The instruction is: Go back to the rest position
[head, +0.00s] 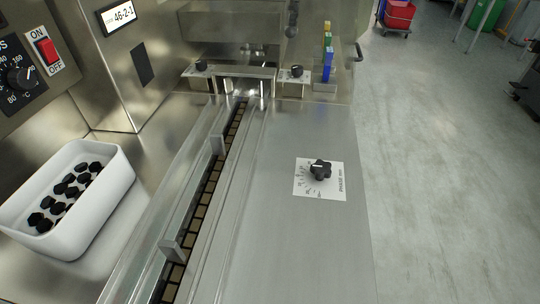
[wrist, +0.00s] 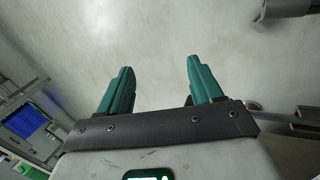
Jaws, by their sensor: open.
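My gripper (wrist: 160,84) shows in the wrist view with its two green fingers wide apart. It is open and nothing is between the fingers. Pale floor lies beyond the fingertips. My gripper and arm do not show in the head view.
A steel flow wrapper fills the head view, with a long infeed channel (head: 208,190) and a black phase knob (head: 320,169). A white bin (head: 106,205) of black pieces stands at left, below a red switch (head: 46,50). Open floor (head: 440,170) lies right; a red bucket (head: 399,14) stands far back.

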